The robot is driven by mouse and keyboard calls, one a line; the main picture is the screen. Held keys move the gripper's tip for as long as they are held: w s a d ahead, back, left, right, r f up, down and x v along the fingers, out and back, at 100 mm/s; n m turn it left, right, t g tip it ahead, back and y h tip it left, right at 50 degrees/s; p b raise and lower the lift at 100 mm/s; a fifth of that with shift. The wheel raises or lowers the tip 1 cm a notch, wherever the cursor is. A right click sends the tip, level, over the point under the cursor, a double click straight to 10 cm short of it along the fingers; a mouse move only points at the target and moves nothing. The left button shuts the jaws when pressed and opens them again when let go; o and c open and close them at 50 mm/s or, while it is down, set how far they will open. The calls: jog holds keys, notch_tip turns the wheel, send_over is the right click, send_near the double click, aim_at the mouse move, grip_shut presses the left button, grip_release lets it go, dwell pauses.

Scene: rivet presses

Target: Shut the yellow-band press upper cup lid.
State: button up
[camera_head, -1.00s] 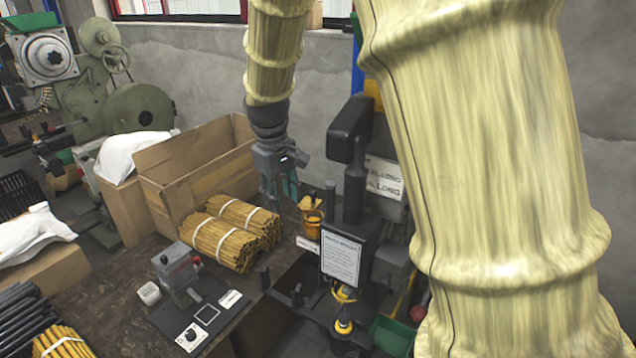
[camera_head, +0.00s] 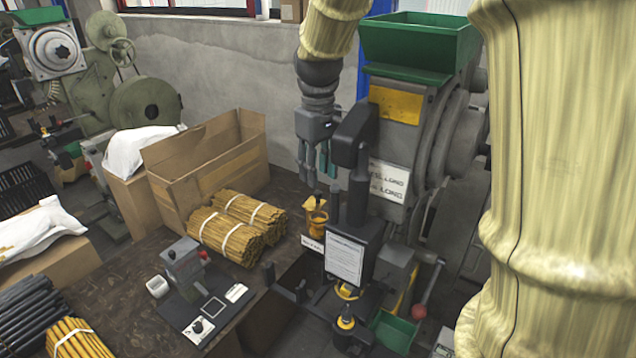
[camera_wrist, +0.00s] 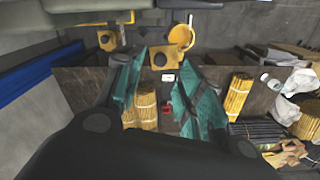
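The press (camera_head: 395,103) with the yellow band stands right of centre in the head view. Its upper cup (camera_head: 316,224) is orange-yellow, with a yellow lid (camera_head: 312,203) standing raised at its rim. In the wrist view the cup (camera_wrist: 181,37) shows as a round yellow opening, and a yellow plate with a dark centre, seemingly the lid (camera_wrist: 160,60), lies beside it. My gripper (camera_head: 318,168) hangs fingers-down above the cup, apart from it. In the wrist view its teal fingers (camera_wrist: 168,85) are spread with nothing held. Exact depth between fingers and lid cannot be told.
A lower yellow cup (camera_head: 346,323) sits below a white notice sheet (camera_head: 344,258). A dark press arm (camera_head: 352,135) stands close right of my gripper. Tied rod bundles (camera_head: 222,235) and an open cardboard box (camera_head: 200,160) lie to the left. A red-knobbed lever (camera_head: 420,311) is at right.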

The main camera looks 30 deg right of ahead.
aim_at(318, 192)
jog(key=shift+f+p, duration=0.8)
jog(key=shift+f, duration=1.85)
grip_shut()
